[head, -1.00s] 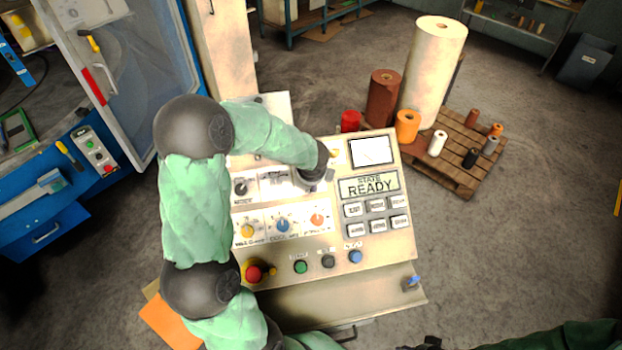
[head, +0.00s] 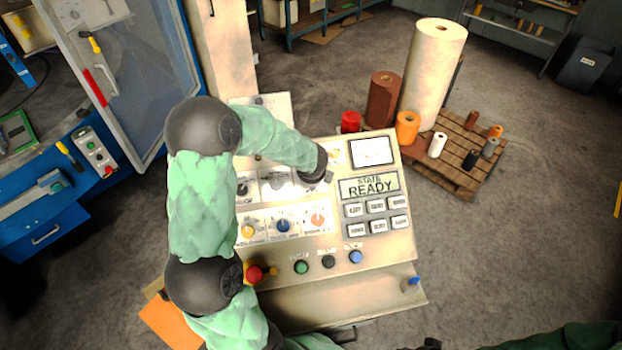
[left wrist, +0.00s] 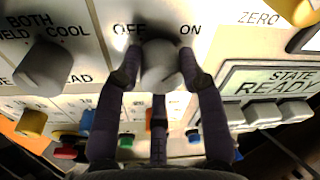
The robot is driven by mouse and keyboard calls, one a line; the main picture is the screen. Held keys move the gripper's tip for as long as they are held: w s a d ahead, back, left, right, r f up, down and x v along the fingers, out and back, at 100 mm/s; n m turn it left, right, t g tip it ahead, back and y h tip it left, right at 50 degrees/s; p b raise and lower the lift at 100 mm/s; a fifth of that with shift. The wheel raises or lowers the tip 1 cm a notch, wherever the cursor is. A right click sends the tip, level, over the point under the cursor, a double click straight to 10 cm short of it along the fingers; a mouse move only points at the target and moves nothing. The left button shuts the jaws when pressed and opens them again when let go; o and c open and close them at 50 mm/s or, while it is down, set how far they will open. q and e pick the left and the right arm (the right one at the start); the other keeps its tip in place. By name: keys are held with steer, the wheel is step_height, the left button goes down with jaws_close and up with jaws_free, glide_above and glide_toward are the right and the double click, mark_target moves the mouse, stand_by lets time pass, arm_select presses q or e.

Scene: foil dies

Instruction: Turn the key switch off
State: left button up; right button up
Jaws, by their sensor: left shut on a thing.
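The key switch (left wrist: 160,66) is a grey knob between the printed words OFF and ON on the cream control panel (head: 385,255). My left gripper (left wrist: 160,75) is shut on it, with a dark finger on each side of the knob in the left wrist view. Which word the switch points at is hard to tell. In the head view my left wrist reaches over the panel's upper middle and hides the switch. The display (head: 370,186) reads STATE READY. My right gripper is not in view; only part of my right arm shows at the bottom right edge.
A grey selector knob (left wrist: 43,68) is left of the switch. Dials, push buttons and a red emergency button (head: 255,274) sit lower on the panel. A pallet (head: 455,170) with rolls stands behind to the right. A blue machine (head: 75,200) stands at left.

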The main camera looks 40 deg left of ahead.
arm_select(q)
steer(key=shift+d+f, duration=0.1)
steer(key=shift+f, duration=0.05)
steer(key=shift+f+n+b, duration=0.15)
steer(key=shift+n+b, duration=0.15)
steer(key=shift+b, duration=0.35)
steer(key=n+b, duration=0.3)
steer(key=b, duration=0.3)
steer(key=n+t+b, duration=0.1)
steer(key=n+b, duration=0.3)
steer(key=b, duration=0.1)
steer(key=shift+d+f+b, duration=0.1)
steer(key=shift+f+b, duration=0.1)
steer(key=shift+b, duration=0.15)
steer(key=n+b, duration=0.4)
steer(key=b, duration=0.2)
steer(key=n+t+y+b, duration=0.1)
steer(key=n+b, duration=0.3)
steer(key=b, duration=0.3)
steer(key=shift+r, duration=0.2)
steer(key=shift+r+n+b, duration=0.25)
steer(key=shift+n+b, duration=0.85)
steer(key=shift+r, duration=0.15)
